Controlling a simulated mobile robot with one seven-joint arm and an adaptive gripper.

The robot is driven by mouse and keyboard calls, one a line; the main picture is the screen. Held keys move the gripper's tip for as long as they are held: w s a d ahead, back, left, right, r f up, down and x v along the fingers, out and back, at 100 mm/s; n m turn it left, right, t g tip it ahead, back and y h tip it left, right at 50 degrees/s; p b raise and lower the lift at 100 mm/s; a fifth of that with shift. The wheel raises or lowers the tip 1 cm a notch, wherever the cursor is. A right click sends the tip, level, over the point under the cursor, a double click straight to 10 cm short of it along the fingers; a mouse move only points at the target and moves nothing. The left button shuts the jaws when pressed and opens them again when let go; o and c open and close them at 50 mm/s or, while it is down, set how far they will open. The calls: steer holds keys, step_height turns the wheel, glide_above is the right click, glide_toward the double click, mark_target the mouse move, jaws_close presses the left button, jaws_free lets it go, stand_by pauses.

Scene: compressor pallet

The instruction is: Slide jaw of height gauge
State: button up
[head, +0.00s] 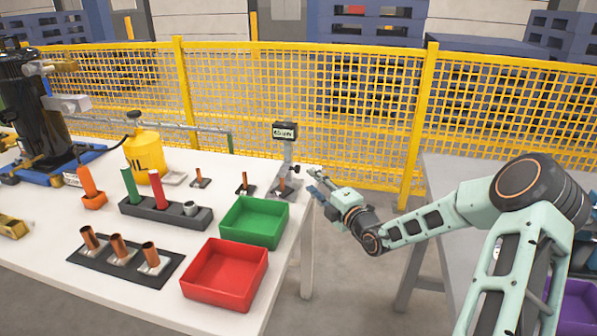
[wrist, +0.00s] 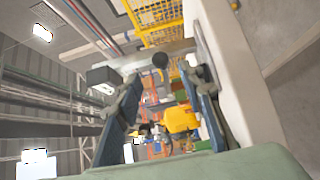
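The height gauge (head: 288,152) stands upright at the right end of the white table, with a dark display box (head: 285,131) on top and a small dark knob (head: 296,168) at its right side. A short copper piece (head: 282,184) stands at its foot. My gripper (head: 314,181) is open and empty, just right of the gauge near knob height, past the table edge. In the wrist view, the two fingers (wrist: 164,80) stand apart, with the round knob (wrist: 160,61) and grey column (wrist: 140,64) ahead, between the tips. Contact cannot be made out. The jaw itself is not clear.
A green bin (head: 254,221) and a red bin (head: 225,273) sit at the table's front right. Copper pieces stand on a dark plate (head: 124,262). A yellow canister (head: 145,152) stands farther left. A yellow mesh fence (head: 300,95) runs behind the table.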

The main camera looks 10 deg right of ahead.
mark_target(299, 170)
steer(key=b+x, duration=0.2)
steer(key=x, duration=0.7)
steer(key=shift+w+a, duration=0.1)
steer(key=shift+w, duration=0.15)
jaws_close()
